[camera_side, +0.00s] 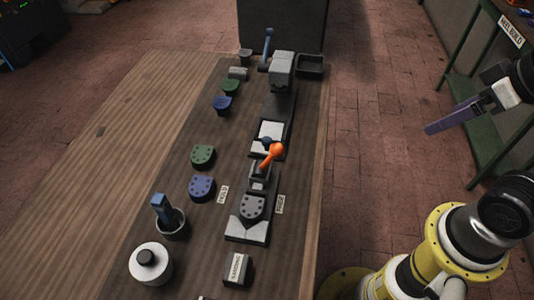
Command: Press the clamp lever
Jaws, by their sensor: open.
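The clamp lever (269,157), an orange arm with a ball end, rises from a grey clamp (259,178) on the workbench, tilted up to the right. A grey heel piece with dark holes (253,207) sits just in front of the clamp on a pale base (248,230). My gripper (430,129), with purple-blue fingers, is open and empty. It hangs over the floor at the right, well clear of the bench and lever.
A grey press (282,72) with a blue handle (268,46) stands at the far end. Green heel pieces (203,155) and blue ones (202,187) lie left of the clamp. A brush pot (172,224) and a white round container (151,263) stand front left. The bench's left side is clear.

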